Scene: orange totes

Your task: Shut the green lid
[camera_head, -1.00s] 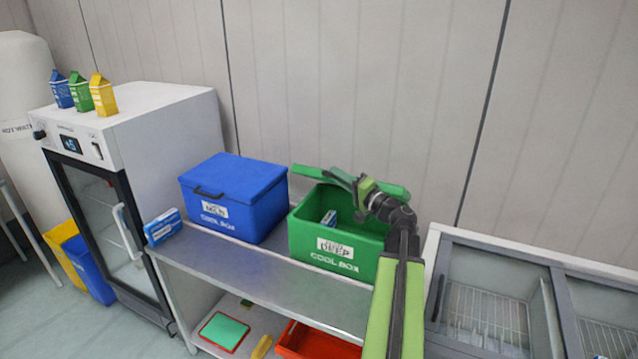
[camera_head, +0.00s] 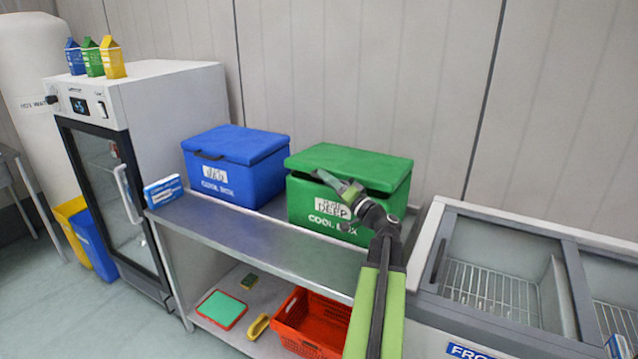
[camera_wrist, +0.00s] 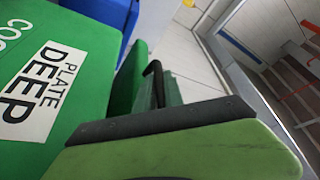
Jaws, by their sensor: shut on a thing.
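The green cool box (camera_head: 303,203) stands on the steel bench, with a "DEEP" label on its front. Its green lid (camera_head: 352,160) lies low over the box, with a thin dark gap under its front edge. My gripper (camera_head: 330,178) is at the lid's front edge, shut on the lid's handle; the fingers mostly hide the grip. In the wrist view, the box front (camera_wrist: 75,40) with its label fills the left. A dark curved handle piece (camera_wrist: 154,72) shows beside my green finger. The box's inside is hidden.
A blue cool box (camera_head: 235,165) with its lid down stands left of the green one. A blue-and-white packet (camera_head: 163,191) lies at the bench's left end. A chest freezer (camera_head: 440,215) stands to the right. The bench front (camera_head: 270,245) is clear.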

